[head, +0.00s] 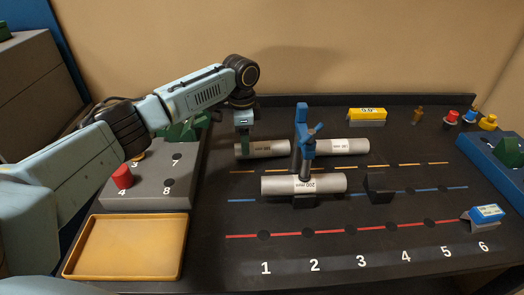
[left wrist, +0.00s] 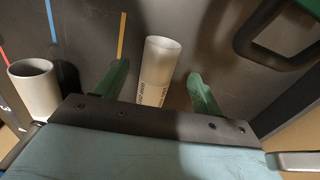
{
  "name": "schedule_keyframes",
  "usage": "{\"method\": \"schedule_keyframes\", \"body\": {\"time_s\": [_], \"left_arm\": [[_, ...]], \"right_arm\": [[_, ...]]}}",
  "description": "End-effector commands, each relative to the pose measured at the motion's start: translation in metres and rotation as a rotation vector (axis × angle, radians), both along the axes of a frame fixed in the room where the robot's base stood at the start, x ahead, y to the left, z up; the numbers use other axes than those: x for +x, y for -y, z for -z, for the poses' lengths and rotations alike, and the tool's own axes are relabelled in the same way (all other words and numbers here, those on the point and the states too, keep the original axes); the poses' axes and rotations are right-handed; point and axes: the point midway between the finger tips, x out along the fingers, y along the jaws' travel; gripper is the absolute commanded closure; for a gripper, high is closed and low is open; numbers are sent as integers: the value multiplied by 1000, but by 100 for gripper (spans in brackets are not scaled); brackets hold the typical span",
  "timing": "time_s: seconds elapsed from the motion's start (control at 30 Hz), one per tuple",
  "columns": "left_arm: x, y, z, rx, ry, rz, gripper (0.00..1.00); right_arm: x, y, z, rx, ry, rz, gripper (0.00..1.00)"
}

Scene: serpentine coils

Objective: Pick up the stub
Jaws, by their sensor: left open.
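Three pale grey pipe pieces lie on the dark bench. The one at the back left (head: 270,149), with a printed label, looks like the stub. My left gripper (head: 244,146) is over it, pointing down. In the left wrist view, the open green fingers (left wrist: 158,72) stand on either side of this pipe (left wrist: 160,58). I cannot tell whether they touch it. A second pipe (head: 347,146) lies to its right. A longer pipe labelled 200 mm (head: 328,183) lies in front, with a blue clamp (head: 302,130) over it. My right gripper is not in view.
A grey numbered block (head: 140,192) with a red peg (head: 122,177) and an empty yellow tray (head: 125,283) stand at the left. Black V-blocks (head: 379,188) sit mid-bench. A blue box (head: 490,160) is at the right. The front bench around the red line is mostly clear.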

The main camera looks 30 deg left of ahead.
Motion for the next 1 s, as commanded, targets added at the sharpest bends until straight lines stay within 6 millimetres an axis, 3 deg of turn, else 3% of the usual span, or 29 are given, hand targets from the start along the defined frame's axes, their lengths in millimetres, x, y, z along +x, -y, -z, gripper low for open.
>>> {"method": "schedule_keyframes", "body": {"time_s": [0.2,0.5,0.9,1.0], "left_arm": [[-1,2,33,0,-3,-1,31],[-1,3,37,0,-1,0,31],[0,3,37,-1,-1,0,83],[0,3,36,-1,2,0,91]], "right_arm": [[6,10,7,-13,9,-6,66],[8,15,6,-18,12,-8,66],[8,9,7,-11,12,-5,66],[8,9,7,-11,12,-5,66]]}}
